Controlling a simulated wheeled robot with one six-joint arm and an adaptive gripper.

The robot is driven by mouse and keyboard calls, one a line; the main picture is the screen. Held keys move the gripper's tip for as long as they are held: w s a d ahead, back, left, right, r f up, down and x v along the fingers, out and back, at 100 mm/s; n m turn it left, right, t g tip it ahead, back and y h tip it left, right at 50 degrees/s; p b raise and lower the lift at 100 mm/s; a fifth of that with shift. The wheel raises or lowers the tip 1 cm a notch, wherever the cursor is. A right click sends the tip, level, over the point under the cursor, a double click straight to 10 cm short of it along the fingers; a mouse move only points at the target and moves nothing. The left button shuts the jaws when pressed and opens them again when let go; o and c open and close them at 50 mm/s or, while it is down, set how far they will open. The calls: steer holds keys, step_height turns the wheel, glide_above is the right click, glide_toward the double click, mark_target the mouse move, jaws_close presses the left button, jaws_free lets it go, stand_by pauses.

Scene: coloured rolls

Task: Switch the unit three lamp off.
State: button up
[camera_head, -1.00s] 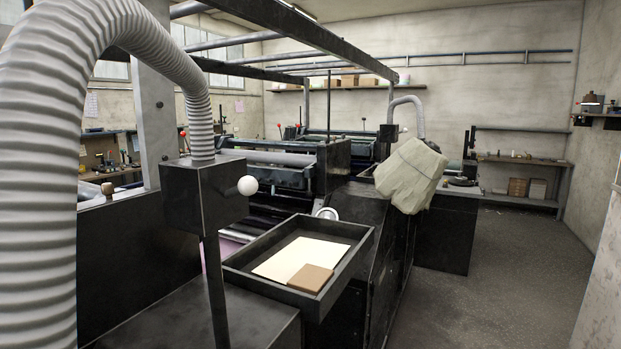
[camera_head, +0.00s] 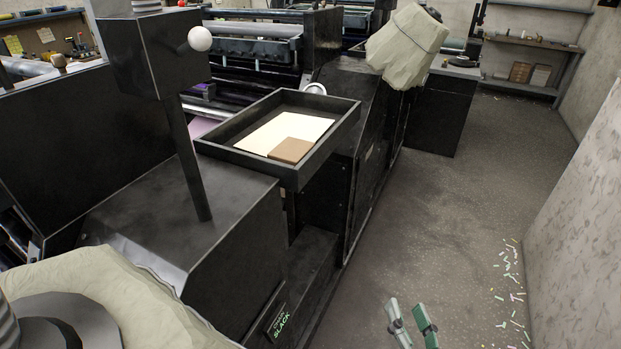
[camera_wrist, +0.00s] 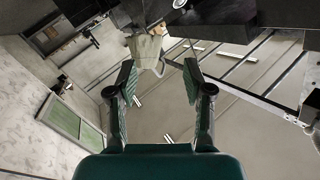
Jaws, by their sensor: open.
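I cannot pick out a unit three lamp or any readable unit number in these views. A black post-mounted box (camera_head: 160,50) with a white ball knob (camera_head: 200,38) stands at the upper left in the head view. My gripper (camera_head: 409,314) is at the bottom edge of the head view, open and empty, above the floor and right of the press. In the wrist view, its two green-padded fingers (camera_wrist: 159,75) are apart with nothing between them. A pale cloth-wrapped bundle (camera_wrist: 147,50) shows beyond them, tilted.
A black tray (camera_head: 228,154) holding cream paper and a brown block juts from the black press (camera_head: 372,150). The pale bundle (camera_head: 405,45) hangs over the press. The aisle floor (camera_head: 455,215) is mostly clear, with paper scraps by the right wall (camera_head: 590,200).

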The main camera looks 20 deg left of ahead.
steer(key=w+a+r+n+g+y, duration=0.15)
steer(key=w+a+r+y, duration=0.25)
steer(key=a+r, duration=0.5)
steer(key=n+g+y, duration=0.5)
steer(key=n+g, duration=0.3)
steer(key=n, duration=0.3)
glide_toward(207, 39)
steer(key=x, duration=1.1)
steer(key=shift+a, duration=0.2)
jaws_close()
